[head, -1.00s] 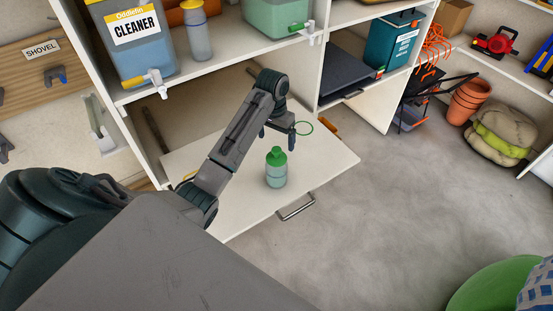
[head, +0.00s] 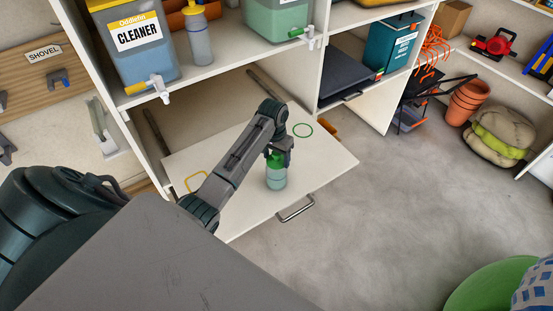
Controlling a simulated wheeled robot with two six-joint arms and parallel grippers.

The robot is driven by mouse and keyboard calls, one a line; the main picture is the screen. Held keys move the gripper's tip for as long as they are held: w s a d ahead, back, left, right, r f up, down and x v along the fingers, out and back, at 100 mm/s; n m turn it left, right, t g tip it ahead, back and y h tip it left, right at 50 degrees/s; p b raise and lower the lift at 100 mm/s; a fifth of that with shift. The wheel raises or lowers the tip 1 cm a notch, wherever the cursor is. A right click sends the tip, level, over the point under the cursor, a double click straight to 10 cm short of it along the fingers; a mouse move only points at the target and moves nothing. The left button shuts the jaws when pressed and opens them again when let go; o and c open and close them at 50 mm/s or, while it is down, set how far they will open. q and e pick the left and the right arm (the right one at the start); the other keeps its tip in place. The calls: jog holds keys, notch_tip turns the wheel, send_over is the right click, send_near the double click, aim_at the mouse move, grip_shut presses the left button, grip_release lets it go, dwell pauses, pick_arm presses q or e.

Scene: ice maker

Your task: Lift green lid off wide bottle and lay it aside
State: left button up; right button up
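The wide bottle (head: 276,178) stands upright on the fold-down white shelf board, a pale, see-through body with a green lid (head: 273,159) on top. My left gripper (head: 279,154) is at the lid, reaching it from above and behind. The gripper and wrist cover part of the lid. I cannot tell whether the fingers touch the lid or are closed on it. My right gripper is not in view.
A green ring outline (head: 303,130) and a yellow square outline (head: 196,181) mark the white board (head: 325,167). A metal handle (head: 297,211) is on its front edge. Cleaner container (head: 137,42) and spray-type bottle (head: 198,36) stand on the shelf above.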

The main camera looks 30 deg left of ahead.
pick_arm(q)
jog(key=c, duration=0.4)
jog(key=shift+r, duration=0.1)
jog(key=shift+r+b, duration=0.3)
jog(key=shift+r, duration=0.25)
notch_tip(320, 180, up, 2)
jog(key=shift+s+d+r+b, duration=0.1)
jog(key=shift+s+b, duration=0.05)
jog(key=shift+b, duration=0.3)
jog(key=shift+s+d+r+p, duration=0.25)
jog(key=shift+s+d, duration=1.15)
jog(key=shift+s, duration=0.8)
jog(key=shift+s+d+r+p, duration=0.3)
jog(key=shift+s+d, duration=1.05)
jog(key=shift+s, duration=0.85)
jog(key=shift+s+d+r+p, duration=0.25)
jog(key=shift+s+d, duration=1.15)
jog(key=shift+s, duration=0.8)
